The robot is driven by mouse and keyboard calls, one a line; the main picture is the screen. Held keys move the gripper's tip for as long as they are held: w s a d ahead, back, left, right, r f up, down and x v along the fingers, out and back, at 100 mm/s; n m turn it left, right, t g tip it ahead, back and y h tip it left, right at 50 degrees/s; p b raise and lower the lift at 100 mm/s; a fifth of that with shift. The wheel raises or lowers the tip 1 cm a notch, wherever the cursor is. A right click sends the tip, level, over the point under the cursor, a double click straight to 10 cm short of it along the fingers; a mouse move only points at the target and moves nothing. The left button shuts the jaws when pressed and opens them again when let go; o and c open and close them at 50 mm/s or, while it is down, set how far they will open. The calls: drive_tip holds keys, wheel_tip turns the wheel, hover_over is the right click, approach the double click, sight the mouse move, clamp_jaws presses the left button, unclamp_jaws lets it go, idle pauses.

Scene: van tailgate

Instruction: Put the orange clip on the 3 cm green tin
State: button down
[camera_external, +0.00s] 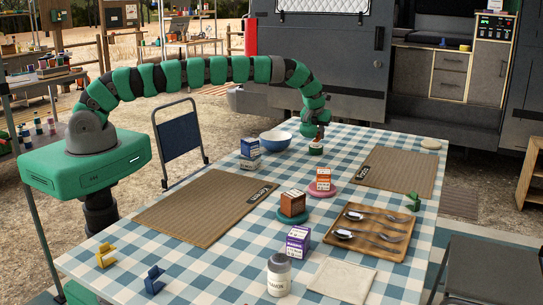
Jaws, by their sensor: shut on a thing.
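My gripper (316,138) points down at the far side of the table, just above a small green and white thing (316,150), which looks like the green tin. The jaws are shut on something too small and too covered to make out. I cannot tell whether the jaws touch the tin. I see no clearly orange clip. A yellow clip (104,257) and a blue clip (153,281) lie at the near left. A green clip (413,202) lies at the right.
A blue bowl (275,141) and a blue-white box (249,147) stand left of my gripper. Boxes on coasters, a purple box (298,243), a jar (279,277) and a spoon tray (352,219) fill the middle and front. Two brown mats (200,210) lie flat.

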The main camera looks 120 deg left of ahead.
wheel_tip(320, 180, down, 2)
drive_tip(key=shift+f, duration=0.1)
drive_tip(key=c, duration=1.3)
unclamp_jaws()
drive_tip(key=v, duration=1.2)
drive_tip(key=shift+d, duration=0.1)
